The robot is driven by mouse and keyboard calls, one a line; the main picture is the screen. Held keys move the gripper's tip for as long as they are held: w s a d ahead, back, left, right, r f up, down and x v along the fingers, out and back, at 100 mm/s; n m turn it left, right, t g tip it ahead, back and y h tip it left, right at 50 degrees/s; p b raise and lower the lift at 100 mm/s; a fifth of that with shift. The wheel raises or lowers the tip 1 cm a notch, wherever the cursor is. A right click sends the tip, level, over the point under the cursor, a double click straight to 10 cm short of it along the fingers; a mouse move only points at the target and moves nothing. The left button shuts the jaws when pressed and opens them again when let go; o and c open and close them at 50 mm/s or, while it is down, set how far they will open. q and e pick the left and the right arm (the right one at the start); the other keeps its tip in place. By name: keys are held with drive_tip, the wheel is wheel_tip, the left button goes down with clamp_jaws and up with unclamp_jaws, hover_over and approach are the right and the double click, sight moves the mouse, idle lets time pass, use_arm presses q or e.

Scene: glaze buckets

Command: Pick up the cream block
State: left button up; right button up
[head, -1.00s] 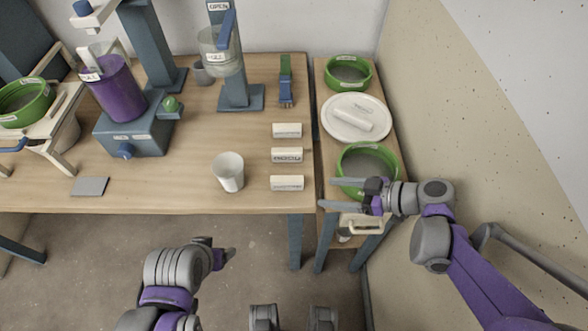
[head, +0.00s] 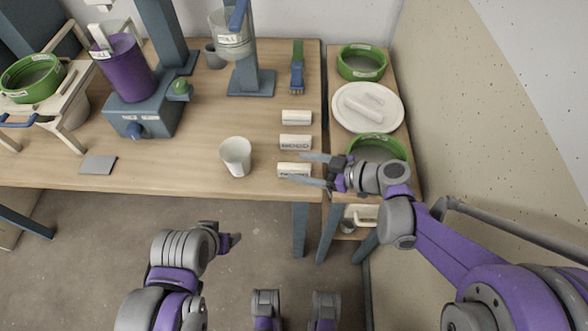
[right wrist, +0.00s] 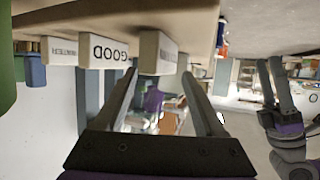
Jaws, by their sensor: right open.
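Three cream blocks with dark lettering lie in a column near the table's right edge: a far one (head: 296,117), a middle one (head: 295,142) marked GOOD, and a near one (head: 293,170). My right gripper (head: 304,168) is open and empty at the right end of the near block. In the right wrist view the near block (right wrist: 158,52) shows between the two fingertips, with the GOOD block (right wrist: 105,50) to its left. I cannot tell whether the fingers touch it. My left gripper (head: 232,241) is low, in front of the table; its jaw opening is unclear.
A white cup (head: 235,157) stands left of the near block. On the side table are a white plate (head: 390,122) with a pale bar on it, and green bowls (head: 362,64) before and behind it. A blue-and-green brush (head: 297,70) lies behind the blocks.

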drive_tip(key=shift+w+a+f, duration=0.1)
drive_tip(key=shift+w+a, duration=0.05)
drive_tip(key=shift+a, duration=0.1)
clamp_jaws()
idle(0.4)
